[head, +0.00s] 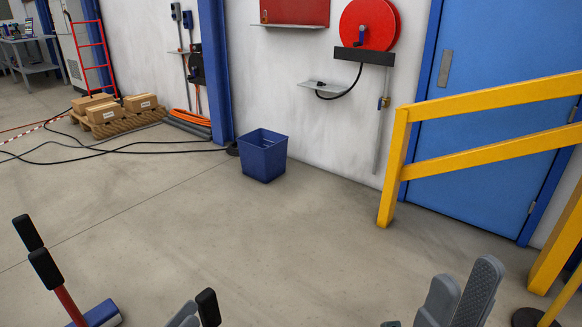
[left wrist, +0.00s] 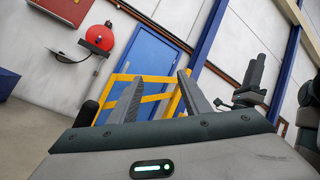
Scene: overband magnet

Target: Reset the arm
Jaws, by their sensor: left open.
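My left gripper (left wrist: 160,95) is open in the left wrist view. Its two grey fingers stand well apart, with nothing between them; the blue door and yellow railing show far behind. In the head view only a small grey piece of it (head: 184,316) shows at the bottom edge, beside a black grip. My right gripper (head: 466,288) is at the bottom right of the head view. Its grey fingers point up, with their tips apart, and nothing shows held there. Part of my right arm (left wrist: 250,95) also shows in the left wrist view.
Black grips (head: 45,269), a red bar and a blue block (head: 100,314) stand close at lower left. A blue bin (head: 263,156) stands by the wall. Yellow railings (head: 490,100) front the blue door (head: 480,60). Boxes lie on a pallet (head: 125,120). The middle floor is clear.

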